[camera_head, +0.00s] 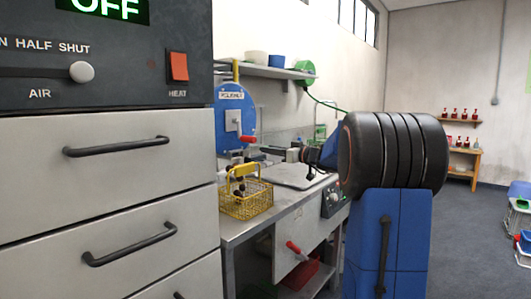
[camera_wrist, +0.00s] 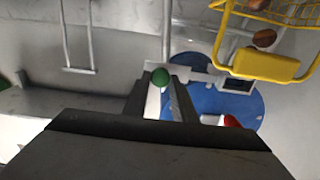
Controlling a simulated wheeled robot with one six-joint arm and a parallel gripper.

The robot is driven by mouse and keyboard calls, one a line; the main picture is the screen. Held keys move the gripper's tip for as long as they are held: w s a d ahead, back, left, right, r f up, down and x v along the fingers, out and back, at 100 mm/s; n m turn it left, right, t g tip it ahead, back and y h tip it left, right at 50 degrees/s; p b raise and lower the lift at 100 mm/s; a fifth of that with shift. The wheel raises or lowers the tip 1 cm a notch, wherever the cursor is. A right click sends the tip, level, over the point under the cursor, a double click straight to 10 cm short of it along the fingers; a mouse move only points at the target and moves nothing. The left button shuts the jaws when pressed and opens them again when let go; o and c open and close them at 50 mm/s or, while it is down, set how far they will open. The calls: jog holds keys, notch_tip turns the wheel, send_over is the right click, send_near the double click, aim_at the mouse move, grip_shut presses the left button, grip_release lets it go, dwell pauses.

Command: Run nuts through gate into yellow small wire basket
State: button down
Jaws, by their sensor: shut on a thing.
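The yellow small wire basket (camera_head: 245,206) stands on the metal bench, with dark nuts in or behind its mesh. Part of it shows at the upper right of the wrist view (camera_wrist: 265,65), with a brown nut (camera_wrist: 264,38) by it. My gripper (camera_head: 268,151) reaches left over the bench, above and behind the basket. In the wrist view my gripper (camera_wrist: 160,90) is shut around a green knob (camera_wrist: 160,78), which appears to be on a pale metal bar. The gate itself is not clearly visible, so I cannot tell its position.
A blue round machine (camera_head: 235,101) with a label stands at the back of the bench. A red handle (camera_head: 248,140) is on its front. A flat pale plate (camera_head: 296,176) lies right of the basket. A drawer cabinet (camera_head: 110,200) fills the left. A shelf (camera_head: 270,70) hangs above.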

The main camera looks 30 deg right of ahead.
jog(key=shift+w+d, duration=0.15)
jog(key=shift+d, duration=0.25)
jog(key=c, duration=1.5)
grip_release()
jog(key=shift+d, duration=0.15)
jog(key=shift+o, duration=0.2)
jog(key=v, duration=1.7)
